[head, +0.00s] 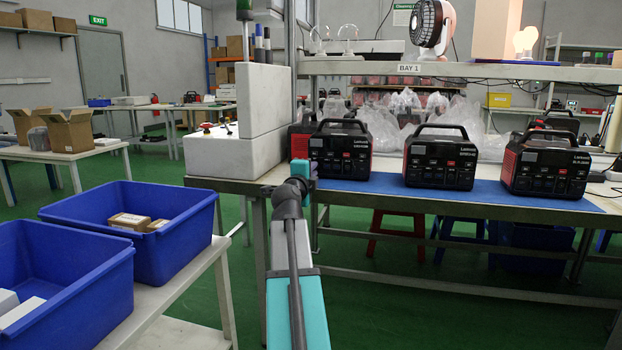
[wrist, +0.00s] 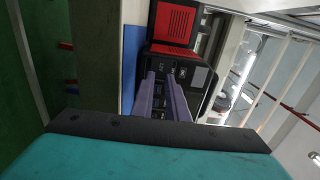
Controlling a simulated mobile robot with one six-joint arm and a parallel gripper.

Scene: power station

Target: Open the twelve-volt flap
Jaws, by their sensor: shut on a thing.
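The left power station (head: 340,152) is black with red sides and a top handle, and stands on the blue mat at the left end of the bench. My gripper (head: 308,170) reaches its front at the lower left. In the wrist view, the two purple fingers of my gripper (wrist: 161,78) meet the dark front panel of the power station (wrist: 172,62), close to its small ports and switches. The fingers are shut on a small part there, which looks to be the twelve-volt flap. The part itself is too small and too hidden between the fingertips to make out.
Two more power stations (head: 440,160) (head: 545,165) stand to the right on the blue mat (head: 400,186). A pale block-like housing (head: 228,150) stands left of my arm. Blue bins (head: 165,245) fill the left table. Clear plastic bags (head: 385,125) lie behind.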

